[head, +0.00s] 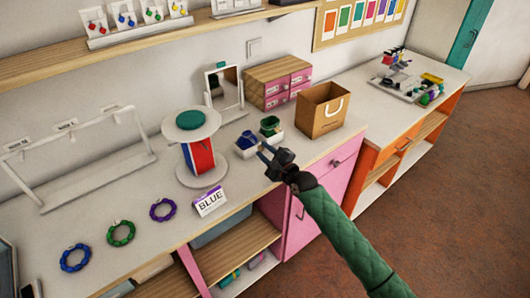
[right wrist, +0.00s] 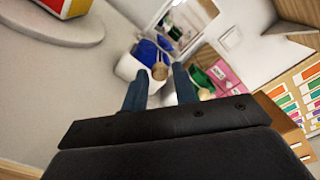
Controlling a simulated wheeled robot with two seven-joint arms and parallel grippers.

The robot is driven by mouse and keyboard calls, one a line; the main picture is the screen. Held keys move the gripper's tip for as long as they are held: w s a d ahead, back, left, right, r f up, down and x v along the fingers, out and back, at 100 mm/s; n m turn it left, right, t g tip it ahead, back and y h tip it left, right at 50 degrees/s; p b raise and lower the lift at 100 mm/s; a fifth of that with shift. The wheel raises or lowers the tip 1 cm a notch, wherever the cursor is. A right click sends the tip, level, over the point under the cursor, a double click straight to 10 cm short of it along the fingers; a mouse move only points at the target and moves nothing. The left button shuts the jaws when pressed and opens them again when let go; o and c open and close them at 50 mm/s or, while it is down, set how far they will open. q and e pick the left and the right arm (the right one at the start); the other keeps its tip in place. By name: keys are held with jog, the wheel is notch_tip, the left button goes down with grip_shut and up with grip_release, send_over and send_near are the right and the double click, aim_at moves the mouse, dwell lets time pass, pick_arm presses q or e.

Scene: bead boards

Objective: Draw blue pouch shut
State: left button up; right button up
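The blue pouch (head: 246,141) sits in a small white box on the white counter. In the right wrist view the blue pouch (right wrist: 150,52) shows with cords running to a round tan bead (right wrist: 159,71). My right gripper (head: 266,153) is just in front of the pouch, on its right side in the head view. In the wrist view the right gripper's fingers (right wrist: 160,88) are apart, with the bead showing in the gap near their tips; I see no finger closed on it. The pouch's mouth is too small to judge. My left gripper is not in view.
A green pouch (head: 270,125) in its own white box stands close behind. A paper bag (head: 322,110) is to the right, a round stand (head: 198,150) with red and blue panels to the left. A "BLUE" card (head: 210,202) stands near the counter's front edge.

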jog(key=shift+s+d+f, duration=0.15)
jog(key=shift+s+d, duration=0.05)
jog(key=shift+s, duration=0.1)
jog(key=b+v, duration=0.2)
jog(key=v, duration=0.3)
jog(key=shift+s+d, duration=0.2)
jog(key=shift+s+d+b, duration=0.4)
jog(key=shift+s, duration=0.2)
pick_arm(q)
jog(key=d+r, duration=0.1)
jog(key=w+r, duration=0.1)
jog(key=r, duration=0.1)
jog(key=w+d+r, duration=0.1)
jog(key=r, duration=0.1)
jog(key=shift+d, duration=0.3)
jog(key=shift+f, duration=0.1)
